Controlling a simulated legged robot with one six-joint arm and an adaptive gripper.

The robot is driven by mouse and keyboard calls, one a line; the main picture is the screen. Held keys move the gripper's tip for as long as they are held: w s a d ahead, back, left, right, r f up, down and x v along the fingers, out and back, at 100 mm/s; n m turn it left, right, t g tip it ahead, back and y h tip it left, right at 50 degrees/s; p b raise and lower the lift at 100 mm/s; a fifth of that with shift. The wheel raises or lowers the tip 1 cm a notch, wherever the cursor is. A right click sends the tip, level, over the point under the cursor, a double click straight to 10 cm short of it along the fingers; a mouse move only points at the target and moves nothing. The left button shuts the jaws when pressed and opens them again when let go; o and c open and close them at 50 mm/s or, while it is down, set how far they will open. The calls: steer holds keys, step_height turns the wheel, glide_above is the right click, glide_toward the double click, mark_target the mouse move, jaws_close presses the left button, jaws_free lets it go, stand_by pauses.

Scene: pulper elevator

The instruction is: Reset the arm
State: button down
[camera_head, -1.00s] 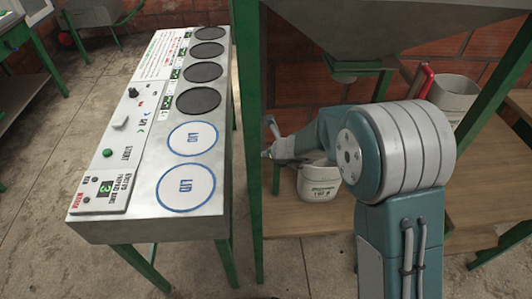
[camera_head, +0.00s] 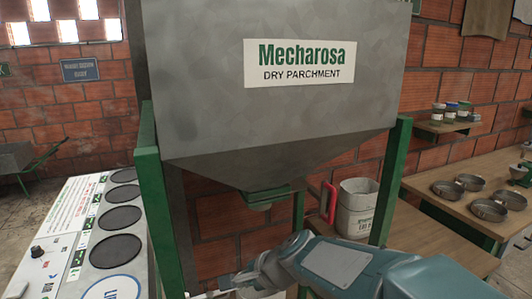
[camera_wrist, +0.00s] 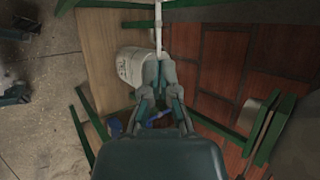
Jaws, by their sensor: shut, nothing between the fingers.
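My arm (camera_head: 345,265) stretches from the lower right toward the left along the bottom of the head view, in front of the hopper legs. My gripper (camera_head: 215,292) is at its left end, partly cut off by the bottom edge. In the wrist view my gripper (camera_wrist: 158,58) is shut and empty, its fingers together. A white bucket (camera_wrist: 130,66) stands just left of the fingers there; I cannot tell whether they touch.
A grey hopper (camera_head: 280,105) on green legs (camera_head: 388,185) stands ahead. A measuring panel (camera_head: 45,250) is at left. A white container with red handle (camera_head: 357,205) stands behind the arm. A right-hand table (camera_head: 450,190) holds several round pans.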

steer(key=s+d+r+n+h, duration=0.3)
steer(key=s+d+n+h, duration=0.4)
steer(key=s+d, duration=1.1)
steer(key=d+n, duration=0.2)
steer(key=n, duration=0.2)
steer(key=shift+t, duration=0.3)
steer(key=shift+d, duration=0.1)
